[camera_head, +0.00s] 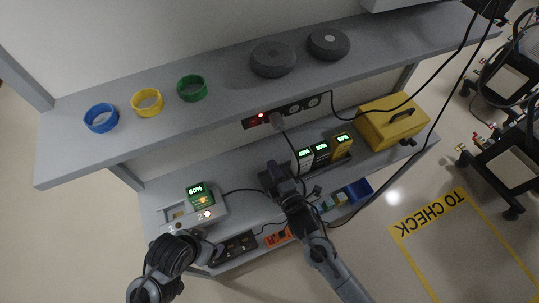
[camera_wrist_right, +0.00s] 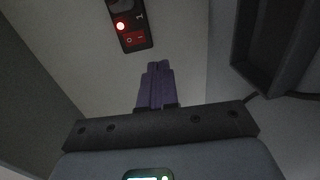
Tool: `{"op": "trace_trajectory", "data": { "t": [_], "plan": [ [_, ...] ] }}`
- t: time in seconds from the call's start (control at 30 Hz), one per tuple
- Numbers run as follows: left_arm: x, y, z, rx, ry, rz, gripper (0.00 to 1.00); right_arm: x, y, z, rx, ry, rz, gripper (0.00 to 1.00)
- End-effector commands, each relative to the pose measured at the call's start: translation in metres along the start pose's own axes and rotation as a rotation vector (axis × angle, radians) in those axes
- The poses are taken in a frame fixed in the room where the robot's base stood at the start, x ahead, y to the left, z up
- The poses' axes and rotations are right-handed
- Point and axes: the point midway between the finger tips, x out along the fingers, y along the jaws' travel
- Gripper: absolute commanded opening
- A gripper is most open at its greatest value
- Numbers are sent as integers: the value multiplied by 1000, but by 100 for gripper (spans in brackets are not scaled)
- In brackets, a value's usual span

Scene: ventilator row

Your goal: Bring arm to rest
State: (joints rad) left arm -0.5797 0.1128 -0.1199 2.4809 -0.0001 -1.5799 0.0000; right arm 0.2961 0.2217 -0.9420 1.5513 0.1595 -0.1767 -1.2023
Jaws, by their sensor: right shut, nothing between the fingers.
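My right arm comes up from the bottom of the head view. Its gripper (camera_head: 272,172) is over the lower shelf, in front of the power strip and left of the row of lit battery packs (camera_head: 320,152). In the right wrist view its dark purple fingers (camera_wrist_right: 157,82) are together with nothing between them. My left arm is folded at the lower left of the head view, by the front edge of the shelf near the charger (camera_head: 196,215). Its fingertips are not clear there.
The power strip (camera_head: 285,112) with a red light and a plug is on the back wall; it also shows in the right wrist view (camera_wrist_right: 128,25). A yellow case (camera_head: 392,120) stands at right. Cables cross the shelf. The upper shelf (camera_head: 225,118) overhangs. Open floor lies right.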

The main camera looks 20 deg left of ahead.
Motion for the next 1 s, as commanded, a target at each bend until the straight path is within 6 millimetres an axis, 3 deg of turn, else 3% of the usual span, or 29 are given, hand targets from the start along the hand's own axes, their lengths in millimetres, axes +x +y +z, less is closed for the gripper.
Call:
{"op": "trace_trajectory", "data": {
  "t": [0.63,0.77,0.9,1.0],
  "plan": [
    [-1,-2,0,10,-3,-8,78,-6,-6,-2,6,1,-6,0],
    [-1,-3,0,12,-3,-9,78,-17,-30,-15,38,6,-42,0],
    [-1,-3,0,12,-3,-9,78,-47,-71,-29,145,-29,-101,0],
    [-1,-3,0,11,-3,-9,78,-77,-79,-27,261,-89,-114,0]
  ]
}}
